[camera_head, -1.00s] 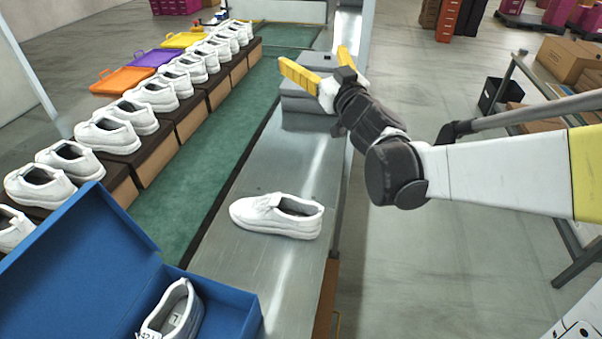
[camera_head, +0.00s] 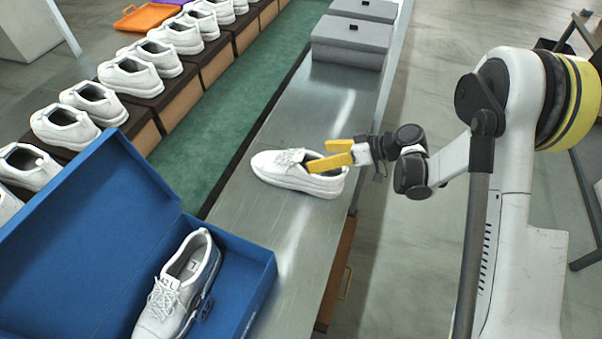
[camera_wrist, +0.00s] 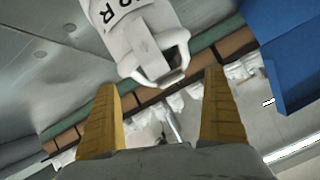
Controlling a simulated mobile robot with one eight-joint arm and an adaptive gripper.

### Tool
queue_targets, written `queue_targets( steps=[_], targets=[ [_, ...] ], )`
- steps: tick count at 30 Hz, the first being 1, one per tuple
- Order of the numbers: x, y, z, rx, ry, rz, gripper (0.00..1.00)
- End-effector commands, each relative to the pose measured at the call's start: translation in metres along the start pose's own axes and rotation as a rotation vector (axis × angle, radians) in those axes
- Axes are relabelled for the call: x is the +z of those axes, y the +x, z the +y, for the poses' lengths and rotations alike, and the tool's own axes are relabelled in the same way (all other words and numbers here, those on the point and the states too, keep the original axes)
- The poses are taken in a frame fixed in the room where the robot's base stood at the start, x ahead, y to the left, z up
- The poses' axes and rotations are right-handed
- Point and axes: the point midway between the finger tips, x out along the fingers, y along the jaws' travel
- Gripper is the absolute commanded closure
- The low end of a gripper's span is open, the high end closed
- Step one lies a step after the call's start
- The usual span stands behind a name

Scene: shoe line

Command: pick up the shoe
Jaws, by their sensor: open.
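A white lace-up shoe (camera_head: 276,170) lies on the metal bench, its toe to the left and its heel to the right. My gripper (camera_head: 322,154) is open at the heel end of this shoe, its yellow fingers overlapping the shoe's opening in the head view. In the wrist view a white shoe (camera_wrist: 150,45) is beyond and above the two spread yellow fingers (camera_wrist: 163,118), with nothing between the fingertips. Whether a finger touches the shoe cannot be told. A second white shoe (camera_head: 181,290) lies inside the open blue box (camera_head: 262,268).
The metal bench (camera_head: 292,240) has bare room between the shoe and the blue box. Grey boxes (camera_head: 349,42) stand at its far end. A green belt (camera_head: 208,137) runs along its left, with several white shoes on brown boxes (camera_head: 171,100) beyond. An orange tray (camera_head: 148,16) is at the back left.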

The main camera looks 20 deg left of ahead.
Motion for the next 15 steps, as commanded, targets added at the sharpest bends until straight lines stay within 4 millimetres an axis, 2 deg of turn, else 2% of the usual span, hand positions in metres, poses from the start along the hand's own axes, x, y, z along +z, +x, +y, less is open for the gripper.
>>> queue_targets(
  steps=[1,8,15],
  targets=[
    [0.001,0.009,0.000,-0.001,-0.002,0.000,0.00],
    [0.001,0.030,0.000,0.000,-0.003,0.001,0.00],
    [0.000,0.065,-0.001,-0.001,-0.003,0.002,0.00]
  ],
)
